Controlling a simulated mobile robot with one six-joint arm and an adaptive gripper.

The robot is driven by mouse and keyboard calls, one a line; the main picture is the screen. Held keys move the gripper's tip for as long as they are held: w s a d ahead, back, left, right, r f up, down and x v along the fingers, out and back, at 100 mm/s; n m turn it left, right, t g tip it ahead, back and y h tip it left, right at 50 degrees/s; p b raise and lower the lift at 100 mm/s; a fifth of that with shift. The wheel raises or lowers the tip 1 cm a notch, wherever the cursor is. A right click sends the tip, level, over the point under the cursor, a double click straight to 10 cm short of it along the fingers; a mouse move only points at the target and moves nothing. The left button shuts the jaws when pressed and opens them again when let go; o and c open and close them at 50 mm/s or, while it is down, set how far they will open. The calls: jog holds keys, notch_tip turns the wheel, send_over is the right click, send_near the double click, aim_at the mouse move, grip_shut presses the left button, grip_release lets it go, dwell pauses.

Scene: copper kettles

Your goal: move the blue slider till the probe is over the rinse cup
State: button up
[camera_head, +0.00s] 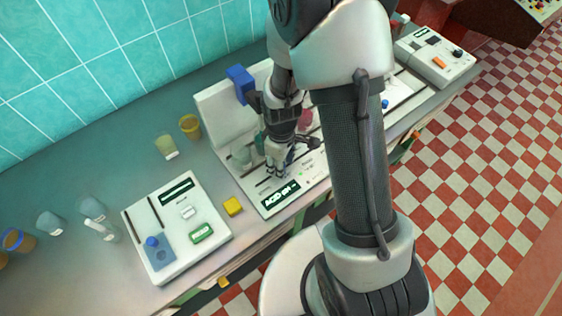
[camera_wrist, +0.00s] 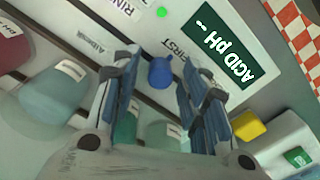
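The blue slider knob (camera_wrist: 160,72) sits on a dark slot in the white panel, seen in the wrist view. My gripper (camera_head: 278,168) is low over this panel (camera_head: 225,105) in the head view. In the wrist view its two fingers stand on either side of the knob, with gaps visible on both sides. A blue block (camera_head: 240,82) is at the upper left of the panel's back wall; I cannot tell whether it carries the probe. A teal cup (camera_wrist: 55,90) and a red cup (camera_wrist: 12,45) show at left. I cannot tell which cup is the rinse cup.
A green display (camera_wrist: 222,45) reads "ACID pH --". A partly cut-off label (camera_wrist: 125,7) begins "RIN". A second white panel (camera_head: 185,262) with a blue knob and a yellow block (camera_head: 233,206) lie left of my gripper. An amber cup (camera_head: 190,126) stands behind.

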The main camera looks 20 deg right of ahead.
grip_shut()
dwell(0.5)
